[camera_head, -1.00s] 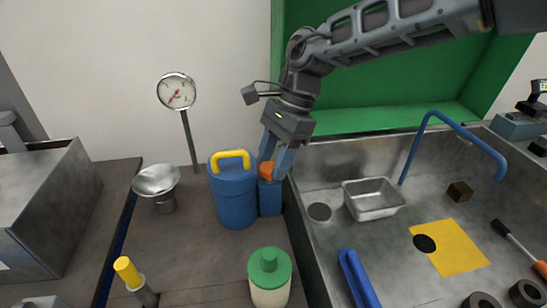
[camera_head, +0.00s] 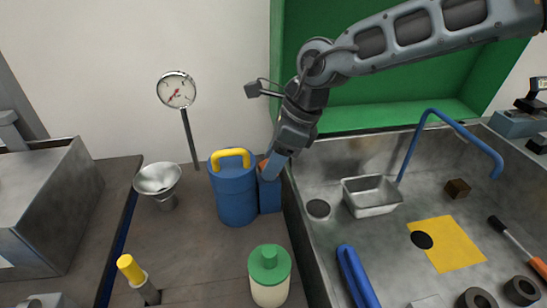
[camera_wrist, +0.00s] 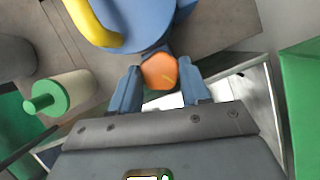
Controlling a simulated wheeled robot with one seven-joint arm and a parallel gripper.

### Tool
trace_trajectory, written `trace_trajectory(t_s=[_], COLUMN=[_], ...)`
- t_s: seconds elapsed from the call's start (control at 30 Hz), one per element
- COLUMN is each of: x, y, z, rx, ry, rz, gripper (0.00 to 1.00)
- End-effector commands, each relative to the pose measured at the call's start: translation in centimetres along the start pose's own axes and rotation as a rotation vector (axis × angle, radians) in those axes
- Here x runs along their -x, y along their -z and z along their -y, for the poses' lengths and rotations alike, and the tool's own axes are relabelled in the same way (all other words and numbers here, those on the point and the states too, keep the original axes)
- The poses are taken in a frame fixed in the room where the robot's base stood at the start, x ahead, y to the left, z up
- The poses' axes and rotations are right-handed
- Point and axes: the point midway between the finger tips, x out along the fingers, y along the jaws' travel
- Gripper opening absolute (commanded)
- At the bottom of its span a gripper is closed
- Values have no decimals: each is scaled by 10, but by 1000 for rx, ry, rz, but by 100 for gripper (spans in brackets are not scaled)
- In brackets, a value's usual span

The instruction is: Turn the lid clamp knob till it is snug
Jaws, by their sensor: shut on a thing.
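The orange knob (camera_wrist: 160,72) sits between the two blue fingers of my gripper (camera_wrist: 161,88) in the wrist view, and both fingers press on its sides. In the head view my gripper (camera_head: 272,168) points down at the knob, and only a sliver of orange shows behind a finger. The knob is on top of a blue block (camera_head: 269,195) beside a blue canister (camera_head: 234,195). The canister's lid carries a yellow handle (camera_head: 230,154), which also shows in the wrist view (camera_wrist: 95,28).
A green-capped bottle (camera_head: 269,278) stands in front. A dial gauge (camera_head: 176,90) and a metal funnel (camera_head: 157,180) are to the left. A metal sink (camera_head: 330,248) with a blue tap (camera_head: 452,124) lies right. A green panel (camera_head: 395,70) is behind my arm.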

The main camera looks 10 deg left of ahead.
Motion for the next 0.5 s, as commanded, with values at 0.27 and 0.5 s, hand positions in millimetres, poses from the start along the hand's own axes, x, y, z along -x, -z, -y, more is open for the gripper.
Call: trace_trajectory(t_s=[0.27,0.5], x=[0,1], y=[1,1], z=[0,0], rx=[-85,-105], ry=[37,45], rz=[-2,-2], gripper=[16,16])
